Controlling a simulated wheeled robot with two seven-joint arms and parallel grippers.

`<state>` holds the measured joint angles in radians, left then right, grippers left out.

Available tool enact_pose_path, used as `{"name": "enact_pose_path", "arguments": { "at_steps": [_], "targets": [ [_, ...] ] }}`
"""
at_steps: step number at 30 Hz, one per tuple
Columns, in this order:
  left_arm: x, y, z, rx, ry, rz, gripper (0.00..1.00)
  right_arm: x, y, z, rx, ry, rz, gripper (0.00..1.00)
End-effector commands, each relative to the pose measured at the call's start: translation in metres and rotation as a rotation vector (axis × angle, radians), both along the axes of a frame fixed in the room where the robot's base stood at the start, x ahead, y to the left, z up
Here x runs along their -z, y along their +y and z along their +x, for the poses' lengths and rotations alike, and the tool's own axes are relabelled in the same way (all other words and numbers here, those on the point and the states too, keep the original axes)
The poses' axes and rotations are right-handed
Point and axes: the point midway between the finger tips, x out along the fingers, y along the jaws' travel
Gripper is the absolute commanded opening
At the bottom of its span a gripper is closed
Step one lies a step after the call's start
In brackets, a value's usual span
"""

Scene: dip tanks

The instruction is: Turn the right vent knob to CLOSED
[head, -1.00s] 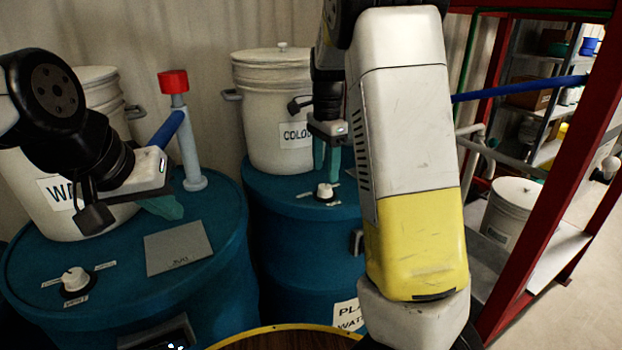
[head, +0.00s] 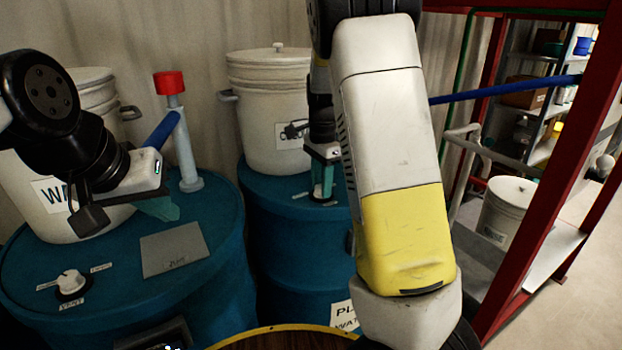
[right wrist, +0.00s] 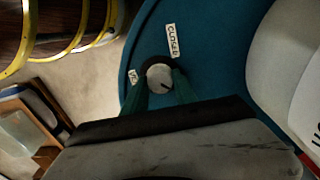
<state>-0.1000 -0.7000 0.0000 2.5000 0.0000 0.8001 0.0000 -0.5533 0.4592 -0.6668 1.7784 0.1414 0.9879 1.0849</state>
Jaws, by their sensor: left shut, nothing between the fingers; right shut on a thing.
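The right vent knob (right wrist: 158,77) is a white dial with a dark mark, set in a black ring on the right blue drum. In the right wrist view, my right gripper (right wrist: 160,88) has teal fingers on both sides of it, shut on it. In the head view, my right gripper (head: 323,187) is down at the drum top and mostly hides the knob. Two white labels lie near the knob, one longer label (right wrist: 173,40) and one small label (right wrist: 133,77); I cannot read them surely. My left gripper (head: 160,207) is shut and empty above the left drum.
The left blue drum (head: 215,215) carries another white vent knob (head: 70,281), a grey plate (head: 174,249) and a red-capped pipe (head: 184,140). A white bucket (head: 262,90) stands behind the right knob. A red frame (head: 545,200) stands at the right.

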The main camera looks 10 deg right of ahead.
Motion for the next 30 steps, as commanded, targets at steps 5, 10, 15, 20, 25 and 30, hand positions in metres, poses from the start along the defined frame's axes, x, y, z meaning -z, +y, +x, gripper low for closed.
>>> {"name": "enact_pose_path", "arguments": {
  "at_steps": [5, 10, 15, 20, 25, 30],
  "targets": [
    [0.0, 0.0, 0.0, 0.0, 0.0, 0.0, 0.0, -0.0004, -0.0001, 0.0004, -0.007, -0.001, 0.0, 0.0],
    [0.0, 0.0, 0.0, 0.0, 0.0, 0.0, 0.0, -0.0006, -0.0007, 0.0004, -0.049, -0.001, -0.001, 0.0],
    [0.0, 0.0, 0.0, 0.0, 0.0, 0.0, 0.0, -0.0006, -0.0006, 0.0004, -0.145, -0.002, 0.001, 0.0],
    [0.0, 0.0, 0.0, 0.0, 0.0, 0.0, 0.0, -0.0006, -0.0011, 0.0005, -0.277, -0.002, 0.001, 0.0],
    [0.0, 0.0, 0.0, 0.0, 0.0, 0.0, 0.0, -0.0009, -0.0011, 0.0006, -0.44, -0.003, 0.0, 0.0],
    [0.0, 0.0, 0.0, 0.0, 0.0, 0.0, 0.0, -0.0007, -0.0012, 0.0007, -0.601, -0.002, 0.0, 0.0]
  ]
}}
